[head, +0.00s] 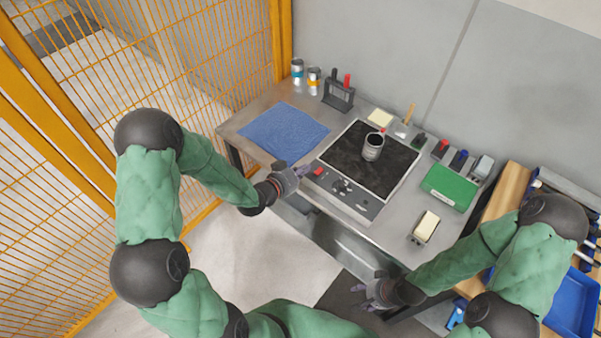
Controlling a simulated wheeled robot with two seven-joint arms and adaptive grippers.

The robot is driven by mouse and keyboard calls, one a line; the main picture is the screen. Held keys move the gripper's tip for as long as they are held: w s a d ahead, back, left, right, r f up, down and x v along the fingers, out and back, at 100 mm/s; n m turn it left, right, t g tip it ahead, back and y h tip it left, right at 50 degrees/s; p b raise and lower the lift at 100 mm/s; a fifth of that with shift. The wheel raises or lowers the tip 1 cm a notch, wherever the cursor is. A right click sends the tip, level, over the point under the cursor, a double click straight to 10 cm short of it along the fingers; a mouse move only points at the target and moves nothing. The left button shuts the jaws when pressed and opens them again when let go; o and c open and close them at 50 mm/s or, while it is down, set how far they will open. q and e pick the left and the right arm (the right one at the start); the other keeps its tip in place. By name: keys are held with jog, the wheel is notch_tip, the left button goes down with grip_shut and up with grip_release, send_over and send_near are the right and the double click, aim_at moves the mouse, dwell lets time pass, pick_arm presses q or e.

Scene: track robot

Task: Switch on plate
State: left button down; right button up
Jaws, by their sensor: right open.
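The plate (345,165) is a black square heating surface on the metal table, with a grey control strip (365,207) along its front edge. A red switch (319,171) sits at the left end of the strip, and dark knobs (341,186) are to its right. A metal can (373,147) stands on the plate. My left gripper (300,171) is just left of the red switch; contact and its jaw opening are too small to tell. My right gripper (366,296) is open and empty, low in front of the table's front edge.
A blue cloth (284,131) lies left of the plate. Two cans (314,79) and a dark rack (338,94) stand behind. A green box (450,187) and a cream-topped block (425,226) are at right. A yellow mesh fence (215,50) borders the left side.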

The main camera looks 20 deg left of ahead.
pick_arm(q)
jog(key=b, duration=0.1)
send_over(312, 177)
jog(key=shift+w+d+f, duration=0.2)
jog(key=shift+f, duration=0.45)
jog(key=shift+w+d+f, duration=0.15)
jog(key=shift+w+f, duration=0.05)
jog(key=shift+f, duration=0.4)
jog(key=f, duration=0.2)
jog(key=shift+s+a+f+b, duration=0.15)
jog(key=shift+s+f+b, duration=0.15)
jog(key=shift+b, duration=0.1)
jog(key=shift+f, duration=0.6)
jog(key=shift+s+a+f+b, duration=0.1)
jog(key=shift+s+f+b, duration=0.1)
jog(key=shift+f+b, duration=0.8)
jog(key=shift+r, duration=0.5)
jog(key=shift+r+p, duration=0.45)
jog(key=shift+r, duration=0.4)
